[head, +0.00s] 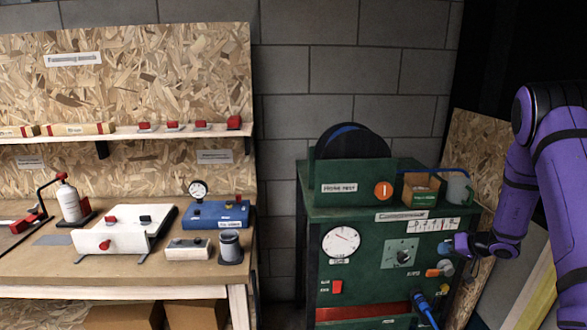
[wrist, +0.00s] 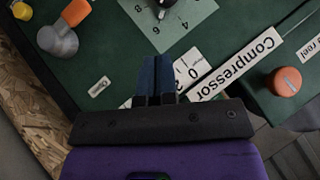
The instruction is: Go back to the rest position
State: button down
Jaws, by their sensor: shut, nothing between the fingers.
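My gripper (wrist: 156,62) is shut and empty, its two blue fingers together in the wrist view. It points at the front of a dark green cabinet labelled Compressor (head: 340,282), close to a pale green dial plate (wrist: 196,18) with a dark knob (wrist: 160,4). In the head view my purple arm comes in from the right, and its end is by the cabinet's right side, right of the dial plate (head: 401,253). Its fingertips are too small there to make out clearly.
An orange-handled grey valve (wrist: 66,28) and a small toggle switch (wrist: 99,87) are near my gripper. A blue hose end (head: 425,308) sticks out low on the cabinet. A cardboard box (head: 420,190) stands on top. A wooden workbench (head: 150,262) with tools is at left.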

jog(key=s+a+r+n+g+y, duration=0.1)
jog(key=s+a+r, duration=0.4)
jog(key=r, duration=0.4)
jog(key=s+a+r+n+g, duration=0.1)
jog(key=s+a+r+g, duration=0.15)
jog(key=a+r, duration=0.45)
jog(key=s+a+r+g+y, duration=0.1)
jog(key=s+a+r, duration=0.4)
jog(key=r, duration=0.5)
jog(key=s+a+r+h, duration=0.1)
jog(key=s+r+h, duration=0.3)
jog(key=s, duration=1)
jog(key=s+a+r+t+h, duration=0.1)
jog(key=s+r, duration=0.5)
jog(key=s, duration=0.8)
jog(key=a+h, duration=0.1)
jog(key=h, duration=0.1)
jog(key=shift+s+a+r+m+h, duration=0.15)
jog(key=shift+s+m+h, duration=0.15)
jog(key=shift+h, duration=0.1)
